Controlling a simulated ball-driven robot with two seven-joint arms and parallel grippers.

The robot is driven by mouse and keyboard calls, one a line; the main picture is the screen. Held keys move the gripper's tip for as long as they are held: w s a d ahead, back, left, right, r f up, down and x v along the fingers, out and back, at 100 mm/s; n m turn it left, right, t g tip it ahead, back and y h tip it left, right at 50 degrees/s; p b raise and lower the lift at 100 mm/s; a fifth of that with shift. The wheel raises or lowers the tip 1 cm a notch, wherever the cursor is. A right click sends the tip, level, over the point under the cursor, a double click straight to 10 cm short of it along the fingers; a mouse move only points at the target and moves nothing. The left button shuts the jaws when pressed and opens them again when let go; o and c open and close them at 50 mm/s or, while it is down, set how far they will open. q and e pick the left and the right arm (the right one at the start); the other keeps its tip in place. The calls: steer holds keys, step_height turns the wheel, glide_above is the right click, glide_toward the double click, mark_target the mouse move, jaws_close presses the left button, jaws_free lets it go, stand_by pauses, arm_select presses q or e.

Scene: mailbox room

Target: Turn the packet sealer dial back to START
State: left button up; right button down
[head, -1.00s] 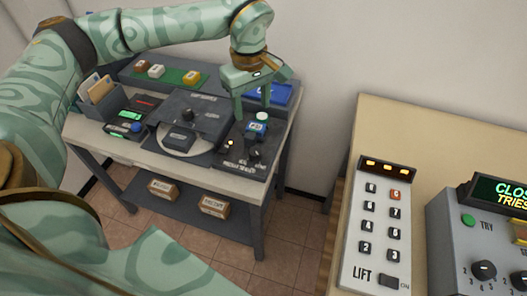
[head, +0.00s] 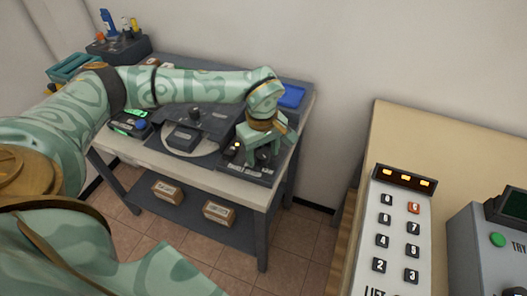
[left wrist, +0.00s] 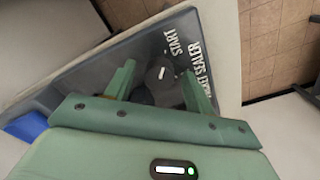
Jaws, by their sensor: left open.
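The packet sealer (head: 259,175) is a dark panel at the right end of the grey bench. Its dial (left wrist: 161,74) is dark and round with a short white mark, and shows in the left wrist view. The white START label (left wrist: 175,42) is printed beside the dial, with the sealer's name further right. My left gripper (head: 264,162) is low over the sealer, pointing down. In the left wrist view its open fingers (left wrist: 158,72) stand on either side of the dial; contact cannot be told. In the head view the gripper hides the dial. My right gripper is not in view.
A round plate with a dark block (head: 184,137) is left of the sealer. A blue tray (head: 291,96) lies at the bench's back right. A lift keypad (head: 393,235) and a grey box (head: 483,255) stand on the tan table at right. Cartons (head: 168,191) sit below.

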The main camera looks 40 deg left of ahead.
mark_target(262, 155)
arm_select(q)
steer(key=shift+c, duration=0.3)
steer(key=c, duration=0.9)
steer(key=shift+r+n+p, duration=0.3)
steer(key=shift+n+p, duration=0.3)
steer(key=shift+p, duration=0.25)
steer(key=shift+f, duration=0.25)
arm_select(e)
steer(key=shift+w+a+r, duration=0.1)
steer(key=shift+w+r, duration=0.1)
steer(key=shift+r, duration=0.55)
arm_select(q)
steer(key=o, duration=1)
steer(key=shift+c, duration=0.2)
step_height(262, 155, up, 16)
steer(key=p, duration=0.4)
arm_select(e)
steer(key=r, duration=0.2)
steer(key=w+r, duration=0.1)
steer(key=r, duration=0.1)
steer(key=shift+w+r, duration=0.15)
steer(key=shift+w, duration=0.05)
